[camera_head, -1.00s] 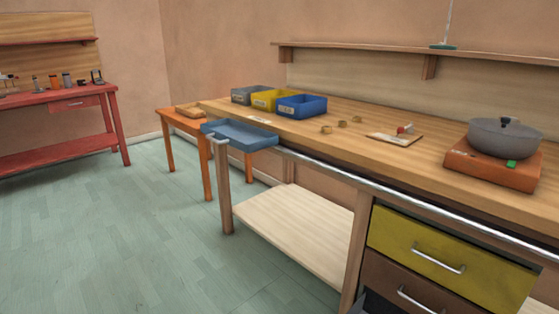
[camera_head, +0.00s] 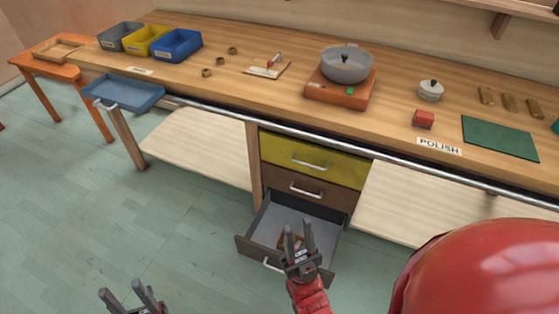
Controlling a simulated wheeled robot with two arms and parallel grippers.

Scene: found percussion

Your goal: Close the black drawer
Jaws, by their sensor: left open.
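The black drawer (camera_head: 252,251) is the lowest of the stack under the bench and stands pulled well out, its grey inside showing. A small brown thing lies in it, partly hidden by my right gripper. The drawer's pale handle (camera_head: 271,264) shows on its front, left of my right arm. My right gripper (camera_head: 299,232) is open, its fingers apart and pointing up, and it overlaps the drawer in the picture; I cannot tell if it touches. My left gripper (camera_head: 132,293) is open and empty over the floor at the bottom left, apart from the drawer.
The yellow drawer (camera_head: 300,150) and brown drawer (camera_head: 330,195) above are shut. A blue drawer (camera_head: 125,92) stands out from the bench's left end. Pale lower shelves (camera_head: 200,145) flank the stack. The floor (camera_head: 185,230) left of the black drawer is clear.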

